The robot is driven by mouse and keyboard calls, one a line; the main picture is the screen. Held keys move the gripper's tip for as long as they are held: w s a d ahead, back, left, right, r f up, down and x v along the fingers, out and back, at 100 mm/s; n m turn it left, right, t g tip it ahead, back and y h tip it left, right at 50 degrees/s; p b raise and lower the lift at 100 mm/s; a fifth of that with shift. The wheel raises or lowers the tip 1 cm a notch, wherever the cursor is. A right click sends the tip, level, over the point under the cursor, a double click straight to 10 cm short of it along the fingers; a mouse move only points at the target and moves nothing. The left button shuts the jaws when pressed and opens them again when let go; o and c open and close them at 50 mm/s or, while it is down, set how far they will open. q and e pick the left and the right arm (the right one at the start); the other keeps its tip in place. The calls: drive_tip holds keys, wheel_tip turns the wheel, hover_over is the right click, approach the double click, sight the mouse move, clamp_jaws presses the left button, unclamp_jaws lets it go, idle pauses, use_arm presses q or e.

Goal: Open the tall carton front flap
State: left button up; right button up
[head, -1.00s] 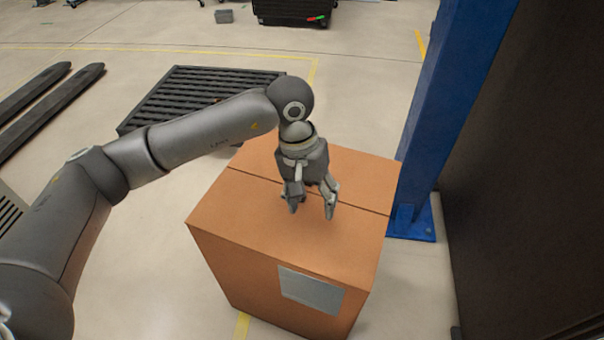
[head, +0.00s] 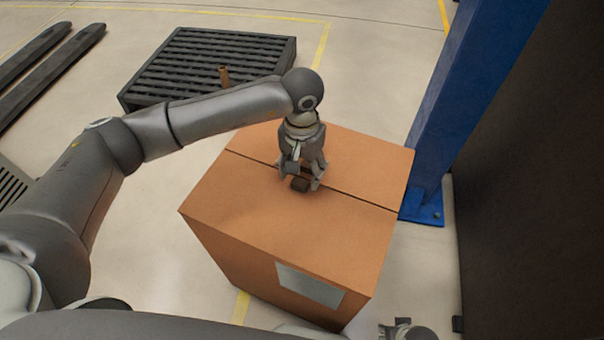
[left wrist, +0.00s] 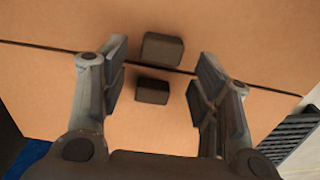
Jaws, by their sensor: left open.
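The tall carton (head: 270,235) stands on the floor, its top closed by two flaps meeting at a seam. The front flap (head: 260,205) lies flat on the near side. A dark block-shaped tab (head: 299,185) sits on it by the seam; it also shows in the left wrist view (left wrist: 163,48). A second dark tab (left wrist: 152,90) sits across the seam on the back flap. My left gripper (head: 302,178) points down over the seam, open, its fingers on either side of the tabs in the left wrist view (left wrist: 160,82). A grey part at the bottom edge looks like my right gripper (head: 405,330), mostly cut off.
A blue post (head: 450,110) stands close to the carton's right, with a dark wall panel (head: 535,190) beyond it. A dark slatted pallet (head: 200,65) lies behind left, with two fork bars (head: 50,60) farther left. Floor is clear between.

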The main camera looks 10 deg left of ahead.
use_arm(q)
drive_tip(key=shift+f, duration=1.1)
drive_tip(key=shift+r, duration=0.1)
clamp_jaws()
